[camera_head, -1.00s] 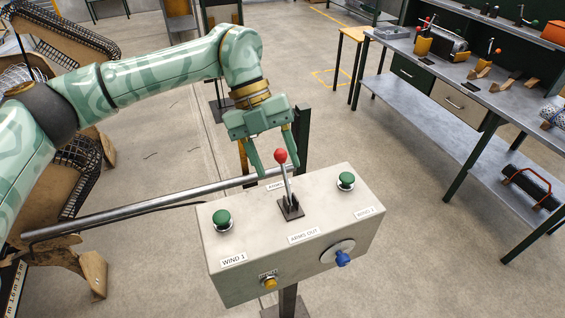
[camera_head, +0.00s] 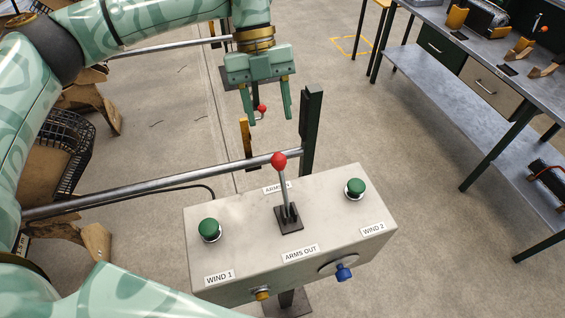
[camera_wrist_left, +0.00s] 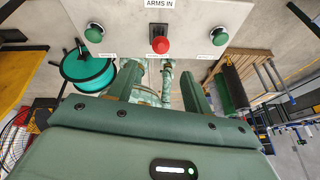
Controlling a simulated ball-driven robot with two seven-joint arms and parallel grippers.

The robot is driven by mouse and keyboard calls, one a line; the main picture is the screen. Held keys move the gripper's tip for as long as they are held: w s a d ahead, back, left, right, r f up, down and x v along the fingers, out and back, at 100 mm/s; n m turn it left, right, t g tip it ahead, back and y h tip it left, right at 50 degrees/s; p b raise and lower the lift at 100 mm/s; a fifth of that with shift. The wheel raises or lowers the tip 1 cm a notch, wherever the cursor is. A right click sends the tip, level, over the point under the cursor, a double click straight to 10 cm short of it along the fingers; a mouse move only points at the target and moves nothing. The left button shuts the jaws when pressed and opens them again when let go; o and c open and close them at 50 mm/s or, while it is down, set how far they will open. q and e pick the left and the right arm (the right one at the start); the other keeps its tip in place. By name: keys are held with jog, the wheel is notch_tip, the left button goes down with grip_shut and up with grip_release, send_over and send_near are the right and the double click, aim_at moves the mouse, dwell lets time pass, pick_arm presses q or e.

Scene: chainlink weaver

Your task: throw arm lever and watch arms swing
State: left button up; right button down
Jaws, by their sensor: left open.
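The arm lever (camera_head: 283,190) is a metal rod with a red ball knob (camera_head: 279,160), standing in a dark slotted plate on a pale control box (camera_head: 240,241). It stands roughly upright between the ARMS OUT label (camera_head: 300,254) and a partly hidden ARMS label behind it. My left gripper (camera_head: 270,119) is open and empty, above and beyond the knob in the head view, apart from it. In the left wrist view the red knob (camera_wrist_left: 161,46) shows ahead of the open fingers, roughly centred between them. My right gripper is not in view.
Green buttons (camera_head: 209,229) and (camera_head: 355,188) flank the lever. A blue knob (camera_head: 343,272) and a yellow button (camera_head: 263,294) are on the front face. A metal bar (camera_head: 130,191) and dark post (camera_head: 310,130) stand behind. A workbench (camera_head: 480,60) is at right.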

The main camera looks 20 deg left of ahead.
aim_at(279, 164)
pick_arm(q)
jog(key=x, duration=0.4)
jog(key=shift+s+f, duration=0.25)
jog(key=x, duration=0.8)
jog(key=shift+w+d+f+p, duration=0.1)
jog(key=shift+f+p, duration=0.05)
jog(key=shift+p, duration=0.2)
jog(key=shift+d+f, duration=0.1)
jog(key=shift+f, duration=0.35)
grip_shut()
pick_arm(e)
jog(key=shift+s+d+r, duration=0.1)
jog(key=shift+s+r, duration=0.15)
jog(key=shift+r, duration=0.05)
